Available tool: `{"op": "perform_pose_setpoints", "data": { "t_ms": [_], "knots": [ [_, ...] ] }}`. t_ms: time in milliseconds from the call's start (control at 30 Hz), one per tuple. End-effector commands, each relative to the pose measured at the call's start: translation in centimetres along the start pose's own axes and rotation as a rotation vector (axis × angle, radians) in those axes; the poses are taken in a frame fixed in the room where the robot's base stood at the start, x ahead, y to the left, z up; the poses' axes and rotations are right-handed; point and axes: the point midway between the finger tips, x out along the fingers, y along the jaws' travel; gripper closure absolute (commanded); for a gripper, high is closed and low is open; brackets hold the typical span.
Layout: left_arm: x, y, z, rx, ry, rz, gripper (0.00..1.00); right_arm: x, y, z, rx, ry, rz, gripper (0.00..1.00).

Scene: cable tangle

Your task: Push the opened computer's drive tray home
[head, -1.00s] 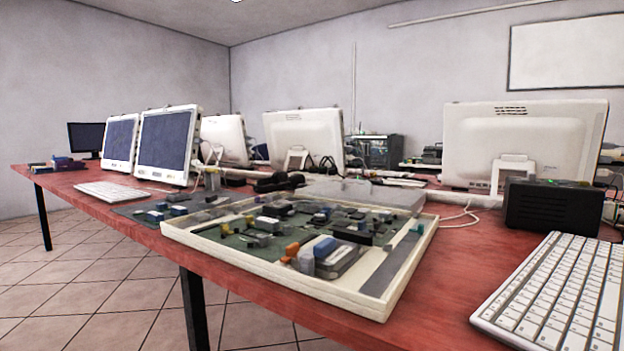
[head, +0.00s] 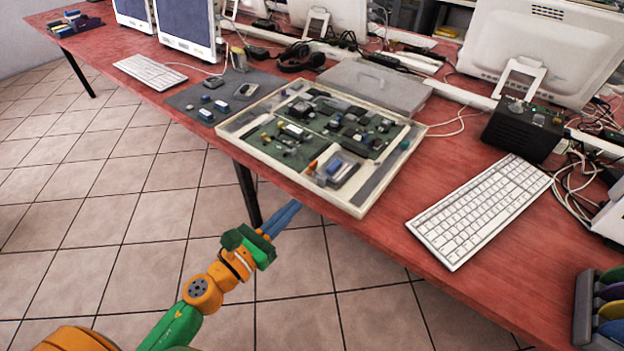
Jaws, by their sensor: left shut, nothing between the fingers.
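The opened computer (head: 236,137) is a shallow, cream-framed case lying flat on the red table, with green boards and dark parts inside. Near its front corner is a small grey unit that looks like the drive tray (head: 349,180), with a blue block on top and an orange piece beside it. How far it sits from its seat is too small to tell. My left gripper (head: 290,213) has blue fingers, shut and empty. It shows against the floor in front of the table, its tips just short of the table's front edge and apart from the computer. My right gripper is not in view.
A white keyboard (head: 478,210) lies right of the computer, with a black box (head: 522,132) behind it. A grey lid-like panel (head: 375,86) lies behind the computer. A dark mat (head: 197,95) with small parts lies to its left. Bare red tabletop separates computer and keyboard.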

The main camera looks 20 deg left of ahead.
Motion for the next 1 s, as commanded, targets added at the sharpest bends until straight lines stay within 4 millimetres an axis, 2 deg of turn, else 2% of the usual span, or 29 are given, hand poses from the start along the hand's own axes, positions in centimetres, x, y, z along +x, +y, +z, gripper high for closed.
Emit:
{"op": "perform_pose_setpoints", "data": {
  "t_ms": [33,100,333,500,833,1000],
  "knots": [
    [1.2,0.0,0.6,0.002,-0.003,-0.002,1.0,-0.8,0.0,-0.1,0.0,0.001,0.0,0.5],
    [2.7,0.0,0.5,0.0,-0.003,0.0,1.0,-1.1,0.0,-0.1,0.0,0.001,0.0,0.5],
    [6.2,0.0,0.2,-0.002,-0.002,0.0,1.0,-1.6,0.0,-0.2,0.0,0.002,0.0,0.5],
    [7.0,-0.1,0.1,-0.003,-0.001,-0.001,1.0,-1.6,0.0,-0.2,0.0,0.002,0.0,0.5],
    [7.1,-0.1,0.0,-0.003,-0.001,-0.002,1.0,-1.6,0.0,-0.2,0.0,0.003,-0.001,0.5],
    [8.1,-0.1,0.0,-0.001,-0.003,-0.003,1.0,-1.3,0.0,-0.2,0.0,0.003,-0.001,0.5]
  ]
}}
